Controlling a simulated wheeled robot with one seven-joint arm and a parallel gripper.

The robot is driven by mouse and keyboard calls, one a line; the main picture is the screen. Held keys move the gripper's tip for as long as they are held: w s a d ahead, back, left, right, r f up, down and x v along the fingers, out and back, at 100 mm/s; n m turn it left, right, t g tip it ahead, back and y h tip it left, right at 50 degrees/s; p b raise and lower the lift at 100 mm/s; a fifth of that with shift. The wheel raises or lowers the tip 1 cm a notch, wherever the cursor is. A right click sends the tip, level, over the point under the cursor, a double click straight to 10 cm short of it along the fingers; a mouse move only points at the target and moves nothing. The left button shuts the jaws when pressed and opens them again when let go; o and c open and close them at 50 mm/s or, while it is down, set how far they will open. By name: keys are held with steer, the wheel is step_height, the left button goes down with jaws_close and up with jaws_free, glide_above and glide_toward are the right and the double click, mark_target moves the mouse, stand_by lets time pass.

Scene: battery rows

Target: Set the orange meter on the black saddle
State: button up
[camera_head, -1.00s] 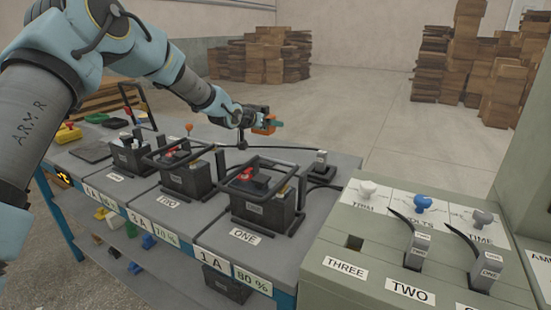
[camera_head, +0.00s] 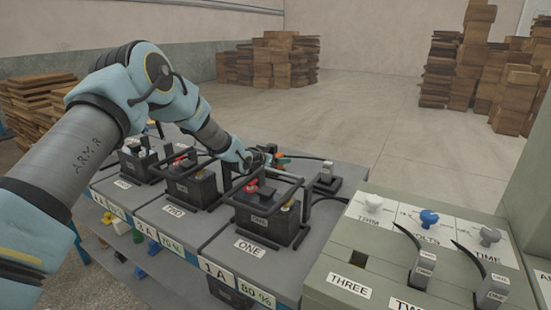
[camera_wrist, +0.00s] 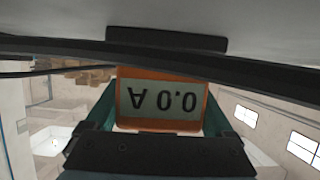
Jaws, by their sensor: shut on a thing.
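The orange meter (camera_wrist: 160,103) fills the middle of the wrist view. Its display reads 0.0 A, upside down in that picture. My gripper (camera_wrist: 160,120) is shut on it, with one teal finger at each side. In the head view my gripper (camera_head: 276,156) is low over the back of battery ONE (camera_head: 262,217), just behind its black frame; the meter is mostly hidden there. I cannot clearly pick out the black saddle behind the frame and my wrist. A dark bar (camera_wrist: 165,45) lies across the wrist view by the meter's edge; I cannot tell whether they touch.
Battery TWO (camera_head: 188,188) and another battery (camera_head: 140,165) stand in the row to the left, with black frames. The green panel (camera_head: 380,268) with knobs is at front right. A black cable runs behind the batteries.

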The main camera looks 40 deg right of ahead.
steer(key=shift+f, duration=0.1)
steer(key=o, duration=1.3)
steer(key=shift+r, duration=0.25)
steer(key=b+v, duration=0.2)
steer(key=v, duration=0.5)
steer(key=shift+a, duration=0.2)
